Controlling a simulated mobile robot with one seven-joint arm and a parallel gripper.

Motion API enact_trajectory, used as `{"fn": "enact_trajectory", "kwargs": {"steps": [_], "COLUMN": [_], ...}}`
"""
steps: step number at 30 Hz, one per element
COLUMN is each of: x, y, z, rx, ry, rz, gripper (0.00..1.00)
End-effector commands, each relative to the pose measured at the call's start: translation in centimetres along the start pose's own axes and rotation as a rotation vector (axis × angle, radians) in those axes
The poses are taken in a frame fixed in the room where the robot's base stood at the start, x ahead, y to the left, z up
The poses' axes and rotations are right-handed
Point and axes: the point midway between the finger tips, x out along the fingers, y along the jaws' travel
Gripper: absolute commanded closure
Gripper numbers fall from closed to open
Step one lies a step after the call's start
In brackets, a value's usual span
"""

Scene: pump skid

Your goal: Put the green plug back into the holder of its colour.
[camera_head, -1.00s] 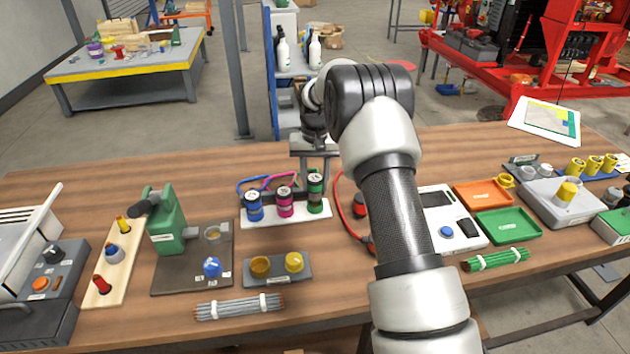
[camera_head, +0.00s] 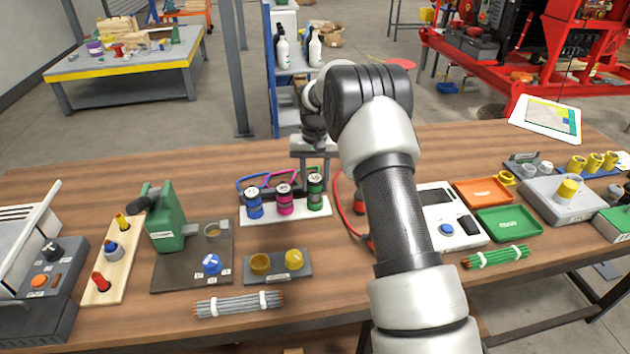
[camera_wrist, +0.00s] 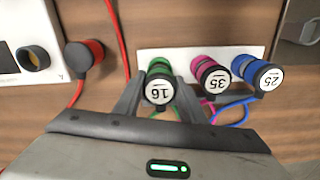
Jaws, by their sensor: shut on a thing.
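The green plug (camera_head: 315,190) has a dark cap with a white "16" label, clear in the wrist view (camera_wrist: 159,93). It is upright at the right end of a white holder strip (camera_head: 285,213), over the green place there; I cannot tell how deeply it sits. My gripper (camera_head: 315,172) reaches it from behind, and in the wrist view its two fingers (camera_wrist: 160,98) close on both sides of the plug. A magenta plug (camera_head: 284,197) labelled "35" and a blue plug (camera_head: 253,204) labelled "25" stand beside it in the same strip.
A grey block with yellow caps (camera_head: 278,268) is in front. A green pump-like stand (camera_head: 165,220) is to the left. Bare table lies behind the strip.

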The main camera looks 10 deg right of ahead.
Motion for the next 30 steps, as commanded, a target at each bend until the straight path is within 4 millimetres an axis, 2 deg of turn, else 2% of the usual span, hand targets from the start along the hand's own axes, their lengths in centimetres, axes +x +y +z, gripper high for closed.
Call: {"fn": "enact_trajectory", "kwargs": {"steps": [30], "x": [2.1], "y": [0.0], "z": [0.0], "rx": [0.000], "ry": [0.000], "rz": [0.000], "gripper": [0.94]}}
